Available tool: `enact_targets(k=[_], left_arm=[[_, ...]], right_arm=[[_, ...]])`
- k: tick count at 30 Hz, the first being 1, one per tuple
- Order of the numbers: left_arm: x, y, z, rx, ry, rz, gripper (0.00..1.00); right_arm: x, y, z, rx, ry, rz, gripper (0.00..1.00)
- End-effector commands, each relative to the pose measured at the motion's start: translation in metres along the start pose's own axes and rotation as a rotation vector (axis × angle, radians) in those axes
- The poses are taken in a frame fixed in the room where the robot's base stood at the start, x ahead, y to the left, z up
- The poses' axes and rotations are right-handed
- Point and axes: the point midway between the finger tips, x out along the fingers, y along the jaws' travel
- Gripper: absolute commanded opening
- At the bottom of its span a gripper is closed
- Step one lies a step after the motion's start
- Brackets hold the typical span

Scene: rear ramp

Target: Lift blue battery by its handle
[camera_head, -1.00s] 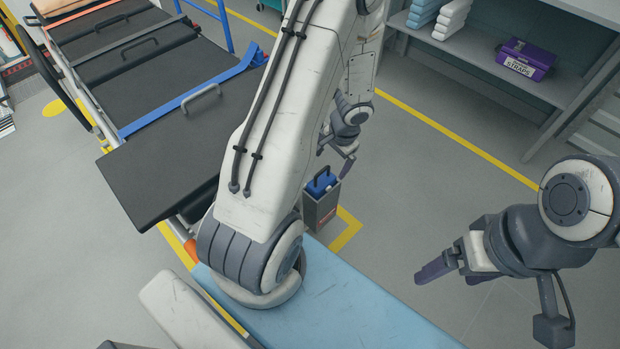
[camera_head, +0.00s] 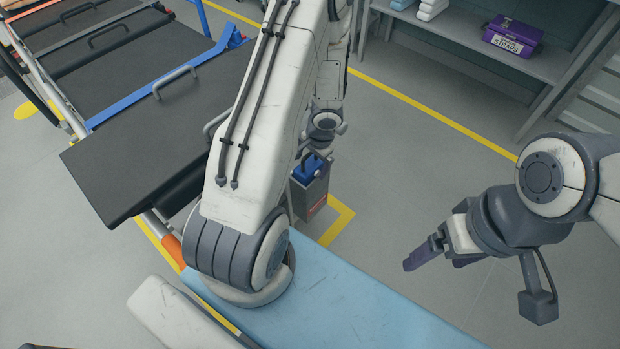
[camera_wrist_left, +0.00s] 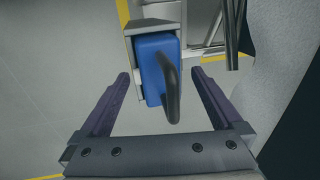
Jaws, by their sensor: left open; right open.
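The blue battery (camera_head: 310,168) sits in a grey holder (camera_head: 309,198) on the floor, beyond my left arm. In the left wrist view the battery (camera_wrist_left: 154,62) shows its blue top and a dark handle (camera_wrist_left: 172,90). My left gripper (camera_wrist_left: 165,85) is open, with one purple finger on each side of the battery and handle. My right gripper (camera_head: 433,262) is open and empty, out over the floor at the right.
A stretcher-like ramp with dark panels (camera_head: 150,150) and blue bars fills the upper left. A shelf (camera_head: 470,50) at the back right holds a purple straps box (camera_head: 513,36). Yellow lines mark the floor. The floor between the holder and my right gripper is clear.

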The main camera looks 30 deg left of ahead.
Motion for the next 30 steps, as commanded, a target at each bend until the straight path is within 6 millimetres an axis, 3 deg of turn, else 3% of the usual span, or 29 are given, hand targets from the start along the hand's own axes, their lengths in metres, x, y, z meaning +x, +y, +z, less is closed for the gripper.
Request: enact_targets(k=[4, 5, 12, 30], left_arm=[[-0.0009, -0.0006, 0.0000, -0.001, 0.000, 0.000, 1.00], [-0.0010, -0.0006, 0.0000, -0.001, 0.000, 0.000, 0.92], [-0.0010, -0.0007, 0.0001, -0.001, 0.000, 0.000, 0.00], [-0.0086, -0.0023, -0.0005, 0.000, 0.002, -0.001, 0.00]], right_arm=[[-0.0009, -0.0001, -0.0001, 0.000, 0.000, 0.000, 0.85], [-0.0009, -0.0001, -0.0001, 0.000, 0.000, 0.000, 0.85], [-0.0009, -0.0001, -0.0001, 0.000, 0.000, 0.000, 0.85], [-0.0063, -0.0005, -0.0004, 0.000, 0.000, 0.000, 0.85]])
